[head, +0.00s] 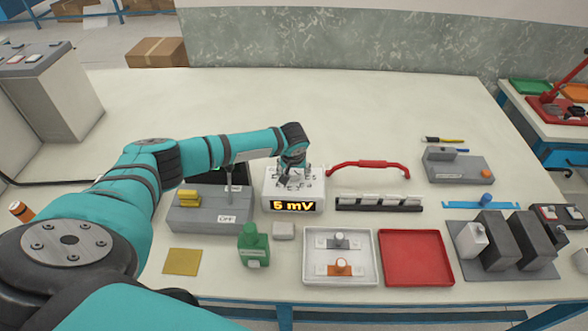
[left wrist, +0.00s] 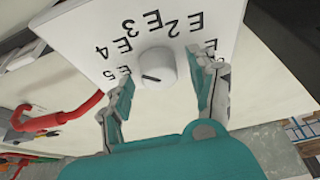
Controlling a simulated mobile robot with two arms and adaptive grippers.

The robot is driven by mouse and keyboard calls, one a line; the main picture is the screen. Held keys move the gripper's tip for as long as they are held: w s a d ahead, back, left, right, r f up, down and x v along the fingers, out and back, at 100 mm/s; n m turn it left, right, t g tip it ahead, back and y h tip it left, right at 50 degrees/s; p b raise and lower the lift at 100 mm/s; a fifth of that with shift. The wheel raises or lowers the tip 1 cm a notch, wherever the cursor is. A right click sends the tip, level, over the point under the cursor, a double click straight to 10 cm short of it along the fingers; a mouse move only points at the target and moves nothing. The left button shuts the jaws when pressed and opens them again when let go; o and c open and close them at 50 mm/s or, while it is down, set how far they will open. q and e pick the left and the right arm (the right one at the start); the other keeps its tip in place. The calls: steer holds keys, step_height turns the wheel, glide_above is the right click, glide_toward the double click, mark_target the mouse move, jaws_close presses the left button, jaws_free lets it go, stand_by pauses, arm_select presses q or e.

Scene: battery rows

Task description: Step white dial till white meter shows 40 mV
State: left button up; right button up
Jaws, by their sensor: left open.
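The white meter (head: 271,191) is a white box on the table, and its front display (head: 292,206) reads 5 mV in yellow. The white dial (left wrist: 155,68) sits on the box's white face, among labels that include E2, E3, E4 and E5. A dark pointer line shows on the dial. In the head view my left gripper hides most of the dial. My left gripper (head: 290,178) is over the meter's top. In the left wrist view its open fingers (left wrist: 166,82) stand on either side of the dial, with gaps visible. My right gripper is in neither view.
A grey box with an OFF label (head: 210,215) stands left of the meter. A red handle (head: 368,165) and a battery row (head: 378,202) lie to its right. A green bottle (head: 253,246), white tray (head: 340,279) and red tray (head: 416,258) are in front. The table's back is clear.

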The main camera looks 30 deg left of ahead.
arm_select(q)
steer(key=c, duration=0.9)
steer(key=shift+c, duration=1.2)
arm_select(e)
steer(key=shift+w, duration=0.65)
